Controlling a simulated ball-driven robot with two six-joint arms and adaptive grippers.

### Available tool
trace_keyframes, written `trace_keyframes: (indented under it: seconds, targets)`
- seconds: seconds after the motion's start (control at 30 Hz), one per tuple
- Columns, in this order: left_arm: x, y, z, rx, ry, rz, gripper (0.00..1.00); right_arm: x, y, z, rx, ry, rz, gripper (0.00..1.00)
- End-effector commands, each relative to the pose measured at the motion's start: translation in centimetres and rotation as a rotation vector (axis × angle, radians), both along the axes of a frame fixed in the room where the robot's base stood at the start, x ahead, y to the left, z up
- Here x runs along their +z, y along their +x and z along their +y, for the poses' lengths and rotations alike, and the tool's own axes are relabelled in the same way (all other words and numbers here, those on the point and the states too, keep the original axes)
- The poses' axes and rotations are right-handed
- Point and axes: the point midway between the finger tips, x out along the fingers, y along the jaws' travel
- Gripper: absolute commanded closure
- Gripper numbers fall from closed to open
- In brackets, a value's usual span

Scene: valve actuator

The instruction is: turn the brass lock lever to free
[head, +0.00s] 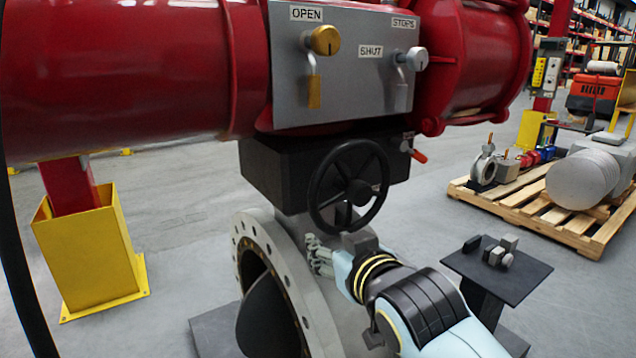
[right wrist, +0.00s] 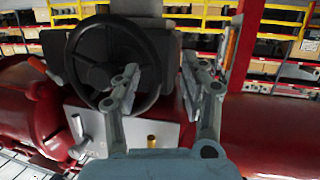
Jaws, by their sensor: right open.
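The brass lock lever (head: 314,90) hangs straight down below a round brass knob (head: 325,40) on the grey panel (head: 360,80), under the OPEN label. A small brass piece (right wrist: 152,140) shows at the panel in the right wrist view, partly cut off by my gripper body. My right gripper (head: 318,255) is open and empty, below the black handwheel (head: 348,185), well below the lever and apart from it. In the right wrist view its two fingers (right wrist: 165,90) are spread in front of the handwheel. My left gripper is not in view.
A silver knob with a grey lever (head: 400,97) sits right of the SHUT label. A red-tipped handle (head: 418,155) sticks out beside the black gearbox (head: 270,170). Below are the flanged valve (head: 275,285) and a small dark stand (head: 500,270). A loaded pallet (head: 540,200) stands at right.

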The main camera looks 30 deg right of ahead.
Motion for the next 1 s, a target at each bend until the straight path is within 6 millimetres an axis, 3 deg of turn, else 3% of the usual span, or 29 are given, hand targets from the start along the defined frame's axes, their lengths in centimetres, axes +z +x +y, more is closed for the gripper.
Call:
trace_keyframes:
  seconds: [0.03, 0.1, 0.2, 0.23, 0.47, 0.8, 1.0]
  targets:
    - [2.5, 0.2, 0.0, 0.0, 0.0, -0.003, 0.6, 7.2, 0.1, -0.2, -0.016, 0.005, -0.084, 0.57]
    - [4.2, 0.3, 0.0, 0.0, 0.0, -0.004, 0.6, 13.9, -0.1, -0.5, -0.036, 0.008, -0.178, 0.57]
    - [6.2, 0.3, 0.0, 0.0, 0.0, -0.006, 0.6, 20.6, -0.8, -0.8, -0.054, 0.019, -0.27, 0.57]
    - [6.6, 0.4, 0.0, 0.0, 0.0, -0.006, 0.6, 21.5, -0.8, -0.8, -0.056, 0.023, -0.279, 0.57]
    - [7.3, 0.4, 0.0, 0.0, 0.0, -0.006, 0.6, 22.2, 0.2, -0.8, -0.056, 0.029, -0.284, 0.57]
    - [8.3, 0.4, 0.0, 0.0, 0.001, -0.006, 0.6, 22.2, 6.5, -1.9, -0.055, 0.028, -0.284, 0.57]
    - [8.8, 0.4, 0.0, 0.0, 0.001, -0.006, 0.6, 22.1, 9.2, -2.5, -0.056, 0.028, -0.283, 0.57]
